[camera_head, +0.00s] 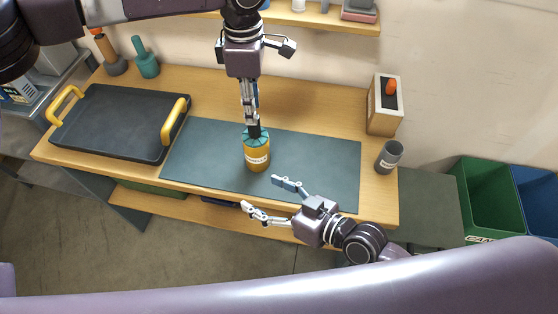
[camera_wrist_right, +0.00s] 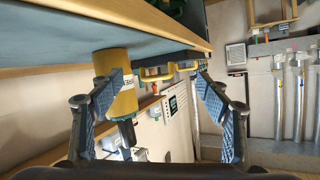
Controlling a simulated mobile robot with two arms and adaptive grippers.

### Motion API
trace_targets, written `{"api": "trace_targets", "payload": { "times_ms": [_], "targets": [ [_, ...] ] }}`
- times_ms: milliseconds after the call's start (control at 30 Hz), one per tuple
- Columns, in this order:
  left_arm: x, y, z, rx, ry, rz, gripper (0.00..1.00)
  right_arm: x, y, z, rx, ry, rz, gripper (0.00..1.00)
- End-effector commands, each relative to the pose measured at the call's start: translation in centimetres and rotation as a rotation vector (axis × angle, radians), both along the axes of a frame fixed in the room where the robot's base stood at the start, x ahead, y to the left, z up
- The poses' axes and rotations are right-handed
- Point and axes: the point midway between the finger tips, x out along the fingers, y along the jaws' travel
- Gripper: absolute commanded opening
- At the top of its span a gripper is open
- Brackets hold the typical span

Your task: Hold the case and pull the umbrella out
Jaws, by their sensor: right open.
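A yellow-orange case (camera_head: 257,155) with a white label and a teal top stands upright on the grey mat. The dark handle of the umbrella (camera_head: 254,132) sticks up from the teal top; the rest is hidden in the case. My left gripper (camera_head: 251,119) points straight down from above, its fingers close together on the handle. My right gripper (camera_head: 265,196) is open and empty, just in front and to the right of the case. In the right wrist view, the case (camera_wrist_right: 122,85) shows beyond the left finger, not clasped by the fingers (camera_wrist_right: 165,95).
A black tray (camera_head: 115,125) with yellow handles lies left on the wooden workbench. A grey cup (camera_head: 389,156) and a wooden box (camera_head: 385,106) stand at the right end. The grey mat (camera_head: 325,165) is clear right of the case. A green bin (camera_head: 485,200) stands beyond the bench.

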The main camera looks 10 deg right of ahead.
Motion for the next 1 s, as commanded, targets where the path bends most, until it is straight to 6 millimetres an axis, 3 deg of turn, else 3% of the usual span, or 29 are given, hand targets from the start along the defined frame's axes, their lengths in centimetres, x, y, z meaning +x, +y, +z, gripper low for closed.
{"api": "trace_targets", "payload": {
  "times_ms": [33, 200, 400, 1000],
  "targets": [
    [0.0, 0.0, 0.0, 0.0, 0.0, 0.0, 0.29, 1.7, -0.8, 0.4, -0.042, -0.028, 0.005, 0.7],
    [0.0, 0.0, 0.0, 0.0, 0.0, 0.0, 0.29, 5.7, -3.0, 1.2, -0.152, -0.077, 0.001, 0.7],
    [0.0, 0.0, 0.0, 0.0, 0.0, 0.0, 0.29, 7.8, -4.0, 1.5, -0.201, -0.095, -0.013, 0.7],
    [0.0, 0.0, 0.0, 0.0, 0.0, 0.0, 0.29, 12.8, 0.4, -1.2, -0.201, -0.095, -0.014, 0.7]
  ]
}}
